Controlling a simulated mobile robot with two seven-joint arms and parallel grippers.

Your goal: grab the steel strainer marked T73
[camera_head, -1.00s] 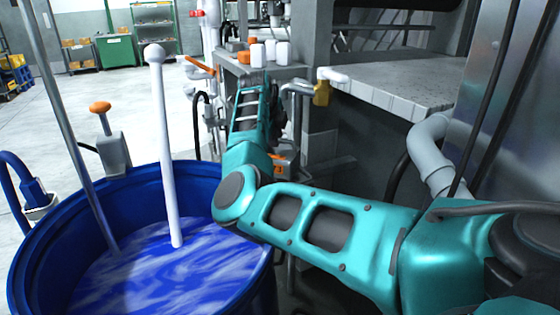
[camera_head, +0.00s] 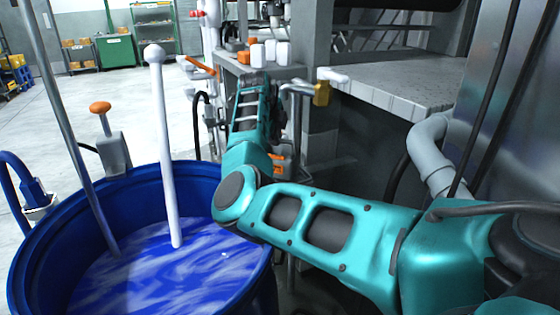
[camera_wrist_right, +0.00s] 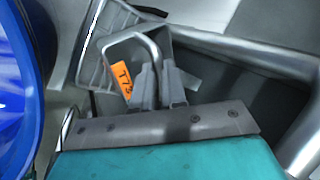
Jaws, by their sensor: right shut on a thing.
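The steel strainer (camera_wrist_right: 144,40) shows in the right wrist view, with a bent metal handle and a slotted part at the upper left. An orange tag (camera_wrist_right: 123,77) reading T73 hangs beside the handle. My right gripper (camera_wrist_right: 159,76) is shut on the strainer, its two grey fingers closed at the handle's lower end. In the head view my right forearm hides the fingertips and most of what they hold. My left gripper is not in view.
A blue barrel (camera_head: 35,255) of blue liquid stands at the left, with a white rod (camera_head: 163,140) and a grey pole in it. White containers (camera_head: 270,52) stand on a grey ledge behind my forearm. A grey slab (camera_head: 400,88) and pipes (camera_head: 432,155) are at the right.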

